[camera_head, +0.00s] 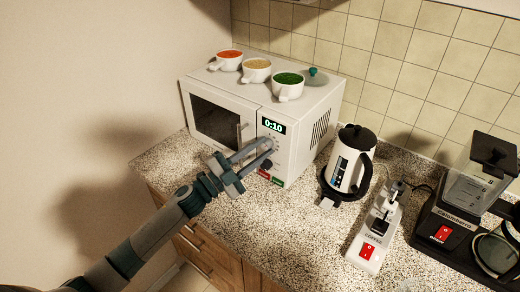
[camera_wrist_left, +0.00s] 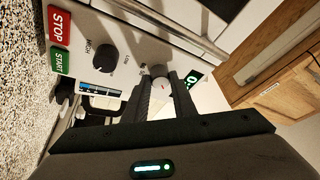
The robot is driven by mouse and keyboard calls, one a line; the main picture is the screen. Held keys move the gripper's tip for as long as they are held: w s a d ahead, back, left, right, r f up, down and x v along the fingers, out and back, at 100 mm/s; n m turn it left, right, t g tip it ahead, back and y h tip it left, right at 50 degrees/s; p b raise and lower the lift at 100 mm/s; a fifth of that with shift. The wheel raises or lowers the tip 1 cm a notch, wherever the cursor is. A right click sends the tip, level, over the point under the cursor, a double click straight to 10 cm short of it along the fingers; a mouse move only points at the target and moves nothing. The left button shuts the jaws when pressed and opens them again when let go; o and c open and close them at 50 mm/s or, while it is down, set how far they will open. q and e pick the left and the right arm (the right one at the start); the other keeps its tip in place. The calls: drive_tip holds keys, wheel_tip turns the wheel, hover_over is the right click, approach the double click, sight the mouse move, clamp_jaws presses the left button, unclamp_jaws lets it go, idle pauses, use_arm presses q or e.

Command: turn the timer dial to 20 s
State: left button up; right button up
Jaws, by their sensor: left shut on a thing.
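The white microwave (camera_head: 224,85) stands at the back left of the counter. Its green display (camera_head: 273,126) reads 0:10. My left gripper (camera_head: 265,145) reaches its control panel just below the display and covers the timer dial in the head view. In the left wrist view, the pale round timer dial (camera_wrist_left: 161,83) sits between the two dark fingertips of my left gripper (camera_wrist_left: 165,90), which is shut on it. A small reddish mark shows on the dial. Part of the display (camera_wrist_left: 193,78) shows beside the fingers. My right gripper is not in view.
A black power knob (camera_wrist_left: 104,58), red STOP button (camera_wrist_left: 60,23) and green START button (camera_wrist_left: 60,62) lie beside the dial. Several cups, including one with green contents (camera_head: 288,86), stand on the microwave. A white kettle (camera_head: 347,165) stands to its right.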

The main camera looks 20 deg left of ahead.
use_arm(q)
drive_tip(key=shift+m+g+p, duration=0.55)
drive_tip(key=shift+m+g, duration=0.25)
drive_tip(key=shift+m, duration=1.1)
drive_tip(key=o, duration=1)
drive_tip(key=shift+o, duration=0.2)
drive_tip(key=shift+a, duration=0.1)
drive_tip(key=shift+s+a+f+b, duration=0.25)
drive_tip(key=shift+s+a+b, duration=0.2)
drive_tip(key=shift+s, duration=0.1)
drive_tip(key=b+v, duration=0.6)
drive_tip(key=v, duration=1)
drive_tip(key=shift+r, duration=0.15)
